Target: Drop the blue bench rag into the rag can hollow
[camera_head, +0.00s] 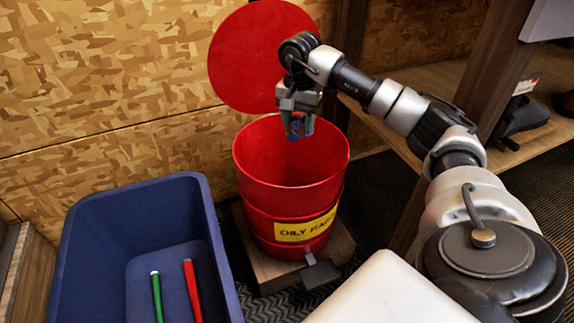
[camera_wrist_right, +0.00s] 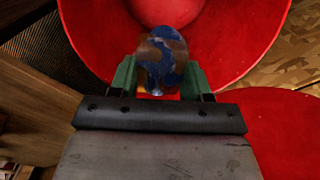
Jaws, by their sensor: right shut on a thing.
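The red rag can (camera_head: 290,180) stands open, with its round red lid (camera_head: 250,55) tilted up behind it. A yellow label on its front reads "OILY RA…". My right gripper (camera_head: 299,122) hangs over the can mouth, toward the back. It is shut on the blue rag (camera_head: 294,128), which has brown stains. In the right wrist view the rag (camera_wrist_right: 162,58) sits between the green fingers (camera_wrist_right: 161,78), with the red inside of the can (camera_wrist_right: 225,35) beyond it. My left gripper is not in view.
A blue bin (camera_head: 215,255) at the lower left holds a green grip (camera_head: 157,298) and a red grip (camera_head: 192,290). The can stands on a wooden base (camera_head: 262,268). A wooden shelf (camera_head: 440,85) is at the right, and a wood-chip wall (camera_head: 100,80) is behind.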

